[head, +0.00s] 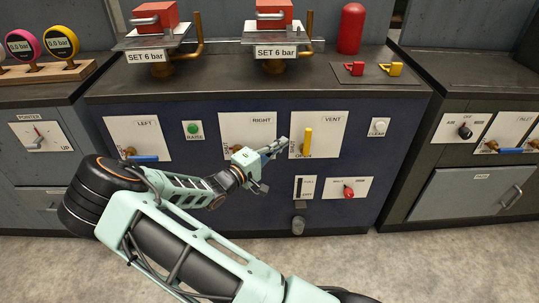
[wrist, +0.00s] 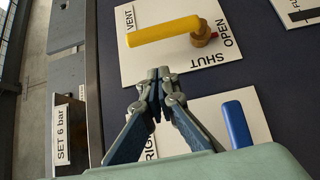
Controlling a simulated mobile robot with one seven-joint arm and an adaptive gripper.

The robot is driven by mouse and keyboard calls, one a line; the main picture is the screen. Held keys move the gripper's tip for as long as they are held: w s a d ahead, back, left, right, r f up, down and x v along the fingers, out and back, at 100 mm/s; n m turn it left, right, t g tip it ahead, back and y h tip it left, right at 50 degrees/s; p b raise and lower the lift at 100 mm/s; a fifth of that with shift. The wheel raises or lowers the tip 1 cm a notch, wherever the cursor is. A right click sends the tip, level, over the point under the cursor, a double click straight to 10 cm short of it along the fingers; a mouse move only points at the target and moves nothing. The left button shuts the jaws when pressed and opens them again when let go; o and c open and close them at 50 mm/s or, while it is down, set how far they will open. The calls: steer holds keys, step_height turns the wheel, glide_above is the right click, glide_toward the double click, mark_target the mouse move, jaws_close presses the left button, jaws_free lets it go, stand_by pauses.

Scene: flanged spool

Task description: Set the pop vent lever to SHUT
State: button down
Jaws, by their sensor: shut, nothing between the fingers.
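The yellow vent lever (head: 308,141) is on the white VENT panel (head: 333,125) on the cabinet front. Its handle stands upright, with the pivot at its lower end. In the wrist view the lever (wrist: 165,31) lies across the picture, with its brass pivot (wrist: 203,35) beside the words OPEN and SHUT. OPEN is past the pivot end, and SHUT is to the side nearest my gripper. My gripper (head: 284,143) is shut and empty, just left of the lever in the head view. In the wrist view the fingertips (wrist: 158,74) are apart from the lever, near the panel's edge.
The RIGHT panel (head: 233,124) with a blue lever (wrist: 237,124) is beside my gripper. The LEFT panel (head: 120,128), a green button (head: 193,128), a CLEAR button (head: 378,126) and a red knob (head: 349,190) share the front. The countertop (head: 225,80) overhangs above.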

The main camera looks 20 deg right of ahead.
mark_target(306, 141)
steer(key=d, duration=0.4)
steer(key=shift+s+d+b, duration=0.25)
steer(key=shift+d+b, duration=0.1)
steer(key=shift+b, duration=0.05)
steer(key=shift+r, duration=0.1)
